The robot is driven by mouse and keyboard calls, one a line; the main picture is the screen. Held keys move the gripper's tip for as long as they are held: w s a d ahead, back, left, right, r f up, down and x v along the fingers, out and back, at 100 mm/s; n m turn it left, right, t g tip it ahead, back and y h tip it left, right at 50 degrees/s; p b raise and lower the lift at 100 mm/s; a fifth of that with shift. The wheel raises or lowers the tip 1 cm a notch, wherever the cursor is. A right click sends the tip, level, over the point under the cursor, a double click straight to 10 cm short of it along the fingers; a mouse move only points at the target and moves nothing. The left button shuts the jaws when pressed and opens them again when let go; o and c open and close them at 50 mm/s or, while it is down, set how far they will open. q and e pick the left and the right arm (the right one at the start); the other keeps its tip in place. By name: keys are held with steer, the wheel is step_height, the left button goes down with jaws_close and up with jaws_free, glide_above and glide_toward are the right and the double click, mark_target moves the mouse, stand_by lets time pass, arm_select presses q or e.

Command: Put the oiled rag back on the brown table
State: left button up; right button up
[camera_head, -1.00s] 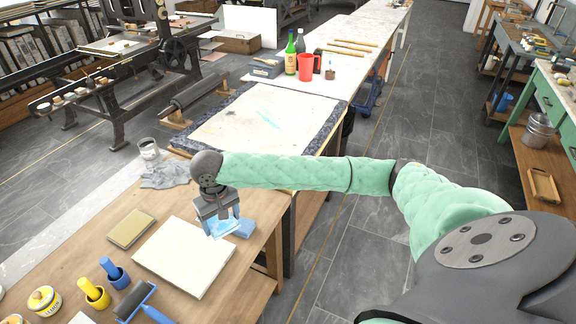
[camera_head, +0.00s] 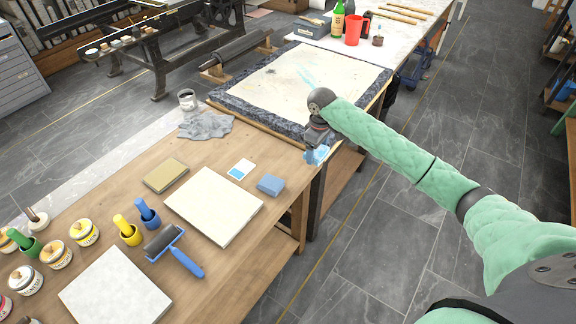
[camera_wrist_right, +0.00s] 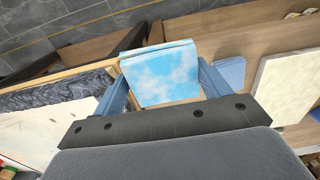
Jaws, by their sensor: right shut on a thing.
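My right gripper (camera_head: 316,145) is shut on a flat, folded-looking square, mottled light blue and white (camera_wrist_right: 160,75), held between both fingers in the wrist view. It may be the oiled rag; I cannot tell for sure. In the head view the gripper hangs near the right edge of the brown table (camera_head: 240,275), by the near corner of the dark-edged slab. A grey crumpled cloth (camera_head: 205,126) lies on the brown table beside a small tin. My left gripper is not in view.
Near the gripper on the brown table are a blue block (camera_head: 270,185), a blue-and-white card (camera_head: 241,169) and a cream slab (camera_head: 214,206). A blue-handled roller (camera_head: 175,250) and several pots stand to the left. The dark-edged stone (camera_head: 300,88) lies beyond. Bare wood shows at the front right.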

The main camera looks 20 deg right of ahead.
steer(key=p, duration=0.4)
glide_above(288, 168)
step_height(288, 168, down, 6)
step_height(288, 168, down, 3)
steer(key=shift+a+f+p, duration=0.1)
steer(key=shift+p, duration=0.7)
steer(key=shift+f, duration=0.5)
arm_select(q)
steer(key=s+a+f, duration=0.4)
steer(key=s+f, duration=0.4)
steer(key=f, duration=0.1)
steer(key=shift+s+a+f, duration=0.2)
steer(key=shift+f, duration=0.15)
arm_select(e)
steer(key=shift+f, duration=0.15)
steer(key=o, duration=1)
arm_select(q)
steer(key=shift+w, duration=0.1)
